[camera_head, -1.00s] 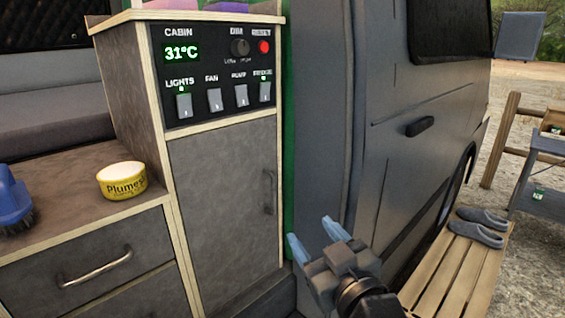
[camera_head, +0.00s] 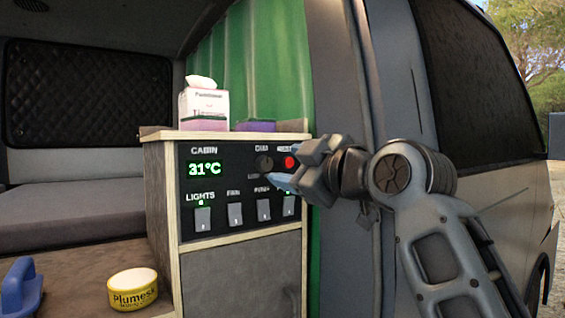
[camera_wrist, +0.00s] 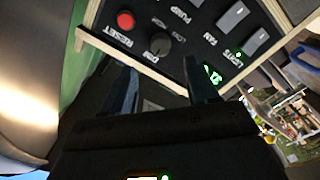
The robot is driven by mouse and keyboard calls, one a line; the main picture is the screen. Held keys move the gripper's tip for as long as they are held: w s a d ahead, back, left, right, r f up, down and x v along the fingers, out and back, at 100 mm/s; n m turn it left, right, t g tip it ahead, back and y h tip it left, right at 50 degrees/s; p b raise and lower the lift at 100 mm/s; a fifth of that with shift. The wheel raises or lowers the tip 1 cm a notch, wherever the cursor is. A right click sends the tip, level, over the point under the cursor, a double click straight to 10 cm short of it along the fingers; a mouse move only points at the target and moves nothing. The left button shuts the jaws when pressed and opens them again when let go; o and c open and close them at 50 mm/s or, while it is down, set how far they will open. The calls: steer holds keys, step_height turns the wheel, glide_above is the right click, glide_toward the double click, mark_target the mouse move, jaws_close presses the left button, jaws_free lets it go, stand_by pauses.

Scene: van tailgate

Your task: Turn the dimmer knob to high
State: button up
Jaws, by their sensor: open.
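The dimmer knob (camera_head: 263,163) is a dark round knob on the black control panel (camera_head: 218,219), left of the red reset button (camera_head: 289,162). In the wrist view the knob (camera_wrist: 160,46) shows beyond and between my two fingertips, with DIM lettering beside it. Its pointer direction cannot be made out. My gripper (camera_head: 276,168) is in front of the panel, close to the knob, coming from the right. In the wrist view my gripper's fingers (camera_wrist: 158,70) are apart, with nothing held. Whether they touch the knob cannot be told. Part of the panel's right side is hidden behind my gripper.
Below the knob are several switches (camera_head: 235,214), and a green 31°C display (camera_head: 205,169) is at left. A tissue box (camera_head: 204,108) and a purple item (camera_head: 255,126) stand on the cabinet top. A yellow tin (camera_head: 133,290) sits on the lower counter.

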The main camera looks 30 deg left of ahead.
mark_target(267, 163)
steer(key=p+x, duration=0.1)
steer(key=x, duration=0.5)
steer(key=shift+w+a, duration=0.15)
steer(key=shift+a, duration=0.15)
steer(key=c, duration=1)
